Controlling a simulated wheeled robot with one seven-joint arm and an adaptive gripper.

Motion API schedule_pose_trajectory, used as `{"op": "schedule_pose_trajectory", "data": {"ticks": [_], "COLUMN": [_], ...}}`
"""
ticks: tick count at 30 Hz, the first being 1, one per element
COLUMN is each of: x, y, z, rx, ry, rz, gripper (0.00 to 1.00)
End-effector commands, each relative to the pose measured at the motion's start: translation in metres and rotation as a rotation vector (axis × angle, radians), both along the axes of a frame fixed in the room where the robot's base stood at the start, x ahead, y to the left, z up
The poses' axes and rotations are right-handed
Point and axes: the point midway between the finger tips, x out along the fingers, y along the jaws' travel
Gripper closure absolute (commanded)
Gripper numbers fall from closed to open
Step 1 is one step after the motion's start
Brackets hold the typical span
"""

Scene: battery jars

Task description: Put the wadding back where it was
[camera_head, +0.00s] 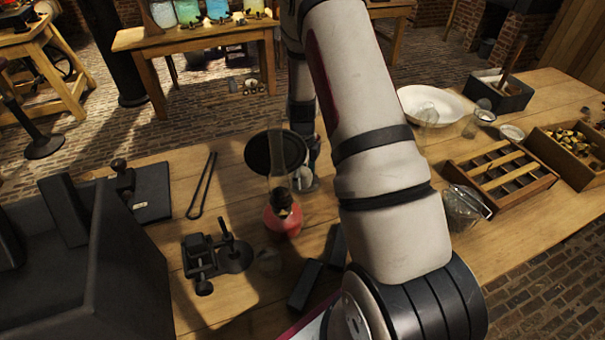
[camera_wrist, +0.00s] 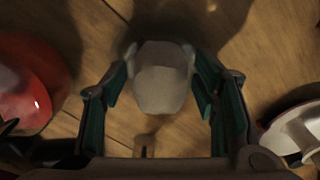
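A pale, whitish soft-looking lump, which I take for the wadding (camera_wrist: 160,80), sits between the fingertips of my gripper (camera_wrist: 161,62) in the wrist view. The teal-padded fingers stand apart at its left and right, and their tips appear to touch its sides. The wooden table shows beneath it; whether it rests on the table I cannot tell. In the head view my gripper (camera_head: 306,178) is mostly hidden behind my arm, just right of a red lamp (camera_head: 283,218) with a glass chimney. The wadding cannot be made out there.
The red lamp stands close left in the wrist view (camera_wrist: 25,85). A dark round disc (camera_head: 275,152) is behind it. Dark blocks (camera_head: 305,285) and a black metal device (camera_head: 215,257) lie nearer. A divided wooden tray (camera_head: 500,172) and a white basin (camera_head: 430,103) are at right.

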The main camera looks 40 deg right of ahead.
Motion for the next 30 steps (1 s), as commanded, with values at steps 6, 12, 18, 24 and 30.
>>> {"op": "schedule_pose_trajectory", "data": {"ticks": [6,12,18,24,30], "x": [0.000,0.001,0.002,0.001,0.000], "y": [0.000,0.000,0.001,0.001,0.002], "z": [0.001,0.018,0.059,0.097,0.118], "rx": [0.000,-0.002,-0.002,-0.002,0.000], "ry": [0.000,-0.003,-0.006,-0.003,-0.001], "rz": [0.000,0.001,0.001,0.001,0.001], "gripper": [0.46,0.46,0.46,0.46,0.46]}}
